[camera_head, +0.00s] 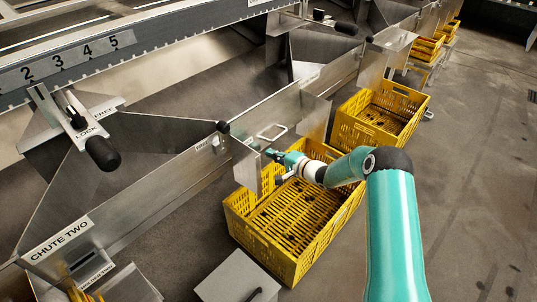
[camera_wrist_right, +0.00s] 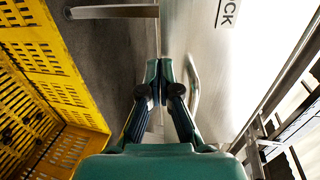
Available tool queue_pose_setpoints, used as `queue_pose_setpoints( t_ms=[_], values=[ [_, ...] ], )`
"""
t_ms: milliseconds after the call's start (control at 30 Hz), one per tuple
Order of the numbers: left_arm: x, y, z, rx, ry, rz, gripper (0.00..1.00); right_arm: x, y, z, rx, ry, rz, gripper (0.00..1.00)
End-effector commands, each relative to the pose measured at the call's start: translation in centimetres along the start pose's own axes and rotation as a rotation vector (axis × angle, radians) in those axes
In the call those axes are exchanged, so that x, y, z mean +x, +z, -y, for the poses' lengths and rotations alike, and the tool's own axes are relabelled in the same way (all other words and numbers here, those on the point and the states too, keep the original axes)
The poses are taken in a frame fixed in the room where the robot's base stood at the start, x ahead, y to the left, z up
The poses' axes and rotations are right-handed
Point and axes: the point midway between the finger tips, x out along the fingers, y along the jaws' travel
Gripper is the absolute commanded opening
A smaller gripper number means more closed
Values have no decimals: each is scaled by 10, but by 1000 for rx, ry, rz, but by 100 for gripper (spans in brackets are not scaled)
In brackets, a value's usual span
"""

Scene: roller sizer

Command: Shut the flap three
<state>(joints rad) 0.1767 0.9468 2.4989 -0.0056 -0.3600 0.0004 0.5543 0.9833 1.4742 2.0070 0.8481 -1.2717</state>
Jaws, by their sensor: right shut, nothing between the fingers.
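A bare metal flap (camera_head: 302,118) with a loop handle (camera_head: 272,131) stands at the chute end in the middle of the head view. I cannot read a number on it. In the right wrist view the metal plate (camera_wrist_right: 225,70) fills the right side, with its handle (camera_wrist_right: 194,92) beside the fingers. My right gripper (camera_head: 270,153) is shut and empty, just in front of the plate below the handle; it also shows in the right wrist view (camera_wrist_right: 166,66). I cannot tell whether the fingertips touch the plate. My left gripper is not in view.
A yellow crate (camera_head: 238,222) stands under my right forearm, with another yellow crate (camera_head: 423,108) behind it. A black-knobbed lock lever (camera_head: 102,153) and the CHUTE TWO plate (camera_head: 57,240) are at left. A grey box (camera_head: 225,278) stands in front. Floor at right is clear.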

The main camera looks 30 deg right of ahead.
Motion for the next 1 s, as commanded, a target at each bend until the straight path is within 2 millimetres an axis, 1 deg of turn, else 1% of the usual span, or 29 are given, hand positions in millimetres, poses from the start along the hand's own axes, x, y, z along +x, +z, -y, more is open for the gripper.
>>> queue_pose_setpoints(
  t_ms=[33, 200, 533, 633, 767, 1000],
  values=[
    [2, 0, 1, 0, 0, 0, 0, 7, 0, -1, -2, 0, 1, 0],
    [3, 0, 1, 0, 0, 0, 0, 19, 1, 0, -1, 0, 1, 0],
    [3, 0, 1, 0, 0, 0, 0, 21, 1, 0, 0, 1, 1, 0],
    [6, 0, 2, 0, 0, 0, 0, 22, 1, -1, 0, -3, 1, 0],
    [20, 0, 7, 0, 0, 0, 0, 28, 1, -6, -1, -29, 2, 0],
    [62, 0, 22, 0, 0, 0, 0, 46, 1, -12, -1, -129, 1, 0]
  ],
)
